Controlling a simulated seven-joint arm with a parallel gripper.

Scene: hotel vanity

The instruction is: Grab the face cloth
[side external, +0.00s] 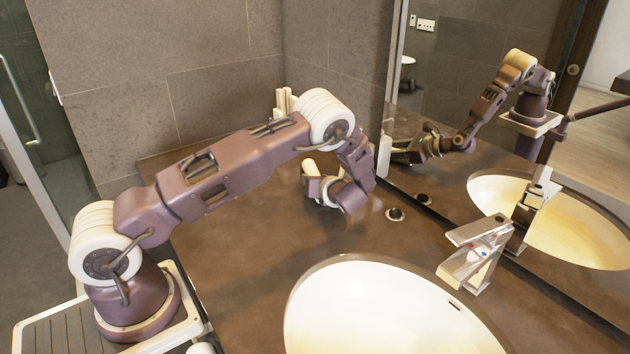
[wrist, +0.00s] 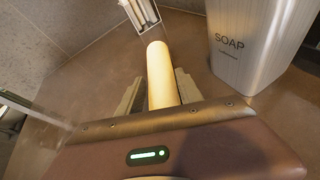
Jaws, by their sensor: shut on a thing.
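The face cloth appears as a cream, smooth rolled cylinder (wrist: 161,72) in the middle of the wrist view. It lies between the two fingers of my gripper (wrist: 158,90), which is shut on it. Its far end sticks out beyond the fingertips, and its near end is hidden by the gripper body. In the side view, a pale end of the roll (side external: 310,167) shows beside my gripper (side external: 316,182), over the back part of the counter. The fingers are hard to make out there. I cannot tell whether the roll touches the counter.
A pale soap dispenser (wrist: 252,45) stands close at the right in the wrist view. A holder with white items (wrist: 138,14) is beyond the roll. The brown counter (side external: 245,265) has a round hole (side external: 395,214), a white basin (side external: 385,310) and a tap (side external: 475,250). A mirror borders the right.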

